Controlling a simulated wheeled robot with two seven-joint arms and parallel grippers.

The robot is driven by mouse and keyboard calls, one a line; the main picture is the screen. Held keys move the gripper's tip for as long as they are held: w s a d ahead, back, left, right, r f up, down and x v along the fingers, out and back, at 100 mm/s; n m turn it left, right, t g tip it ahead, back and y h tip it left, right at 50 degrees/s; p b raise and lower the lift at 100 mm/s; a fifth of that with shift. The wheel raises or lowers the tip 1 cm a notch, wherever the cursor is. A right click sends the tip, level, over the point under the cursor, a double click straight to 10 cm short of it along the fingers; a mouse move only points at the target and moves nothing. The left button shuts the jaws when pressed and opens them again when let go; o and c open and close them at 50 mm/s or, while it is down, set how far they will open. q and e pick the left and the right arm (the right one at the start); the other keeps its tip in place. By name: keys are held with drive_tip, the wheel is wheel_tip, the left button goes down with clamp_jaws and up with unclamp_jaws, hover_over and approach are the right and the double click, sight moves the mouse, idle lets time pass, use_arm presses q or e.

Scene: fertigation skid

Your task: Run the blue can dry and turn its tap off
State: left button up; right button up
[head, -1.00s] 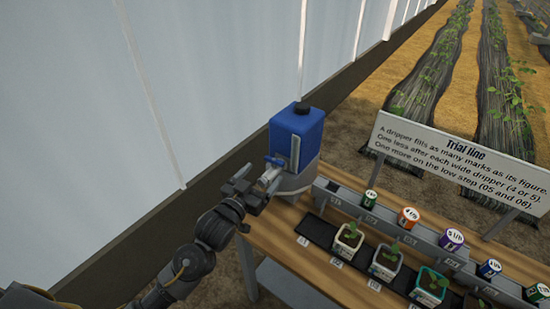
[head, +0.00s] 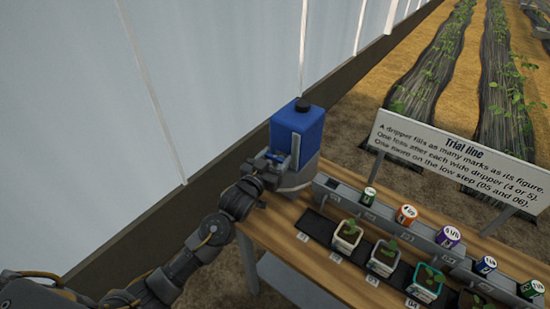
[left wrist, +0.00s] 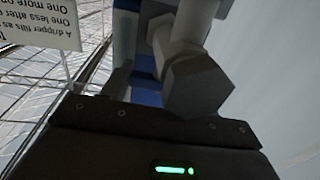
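The blue can (head: 297,137) with a black cap stands in a grey holder (head: 292,180) at the far left end of the bench. A pale sight strip runs down its front. My left gripper (head: 268,163) is at the can's lower front, at the tap, and covers most of it. In the left wrist view, blue (left wrist: 146,92) shows behind large grey parts close to the lens; I cannot tell finger from tap there. Whether the fingers touch or grip the tap is hidden, as is the tap's lever position. My right gripper is not in view.
The wooden bench (head: 300,239) carries a grey rail (head: 418,241) with several coloured, numbered drippers. Potted seedlings, such as the one in the white pot (head: 345,241), stand on a dark strip before it. A "Trial line" sign (head: 462,160) stands behind. A pale wall rises at left.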

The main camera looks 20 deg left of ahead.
use_arm(q)
drive_tip(key=c, duration=0.5)
drive_tip(key=shift+m+g+h, duration=0.3)
drive_tip(key=shift+m+h, duration=0.3)
drive_tip(key=shift+h, duration=0.3)
drive_tip(key=o, duration=1)
drive_tip(key=shift+s+a+f, duration=0.1)
drive_tip(key=shift+s+a, duration=0.1)
drive_tip(key=shift+s, duration=0.3)
drive_tip(key=b+v, duration=0.2)
drive_tip(key=v, duration=0.7)
drive_tip(key=shift+s+a, duration=0.1)
drive_tip(key=shift+s, duration=0.25)
